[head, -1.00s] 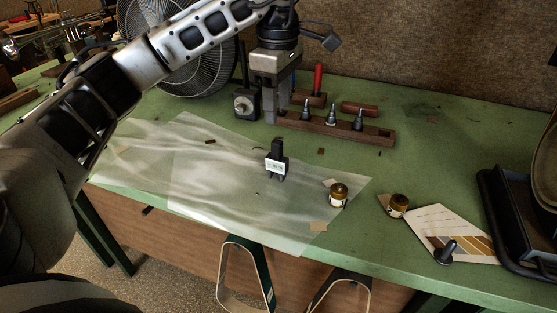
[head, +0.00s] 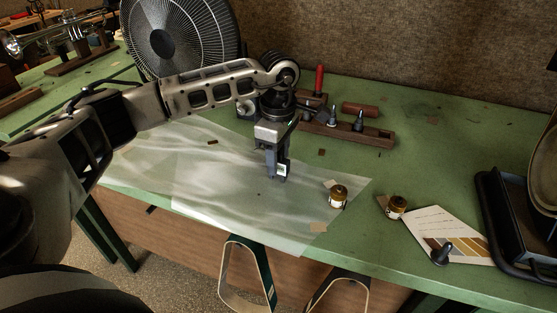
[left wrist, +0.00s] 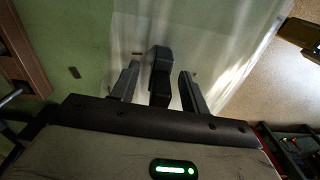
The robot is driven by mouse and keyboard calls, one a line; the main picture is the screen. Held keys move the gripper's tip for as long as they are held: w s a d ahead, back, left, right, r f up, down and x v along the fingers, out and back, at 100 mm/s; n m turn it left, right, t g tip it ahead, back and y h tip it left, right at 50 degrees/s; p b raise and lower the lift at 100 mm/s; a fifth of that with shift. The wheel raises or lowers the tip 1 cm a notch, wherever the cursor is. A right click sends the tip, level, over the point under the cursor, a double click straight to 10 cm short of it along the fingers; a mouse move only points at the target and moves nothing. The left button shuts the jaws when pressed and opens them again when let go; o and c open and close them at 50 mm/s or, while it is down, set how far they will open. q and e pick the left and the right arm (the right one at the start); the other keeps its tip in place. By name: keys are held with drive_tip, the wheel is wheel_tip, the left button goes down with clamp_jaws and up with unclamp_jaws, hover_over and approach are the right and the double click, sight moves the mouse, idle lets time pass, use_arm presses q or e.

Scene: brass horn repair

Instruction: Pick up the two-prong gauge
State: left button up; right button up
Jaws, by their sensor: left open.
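The two-prong gauge (head: 283,170) is a small dark upright piece with a pale label, standing on the translucent sheet; my gripper hides its upper part. My left gripper (head: 275,160) is right above and around it, pointing down. In the left wrist view the dark gauge (left wrist: 160,72) stands between the two spread fingers of the left gripper (left wrist: 158,80), with a gap visible on the right side and a narrower one on the left. The fingers are open and do not appear to grip it. My right gripper is in neither view.
The translucent sheet (head: 225,190) covers the bench's front. Two small amber jars (head: 338,197) (head: 397,207), a colour card (head: 440,225) and a black tray (head: 505,235) lie to the right. A wooden tool rack (head: 375,135) and a fan (head: 185,40) stand behind.

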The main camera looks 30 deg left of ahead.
use_arm(q)
clamp_jaws()
drive_tip(key=shift+r, duration=0.15)
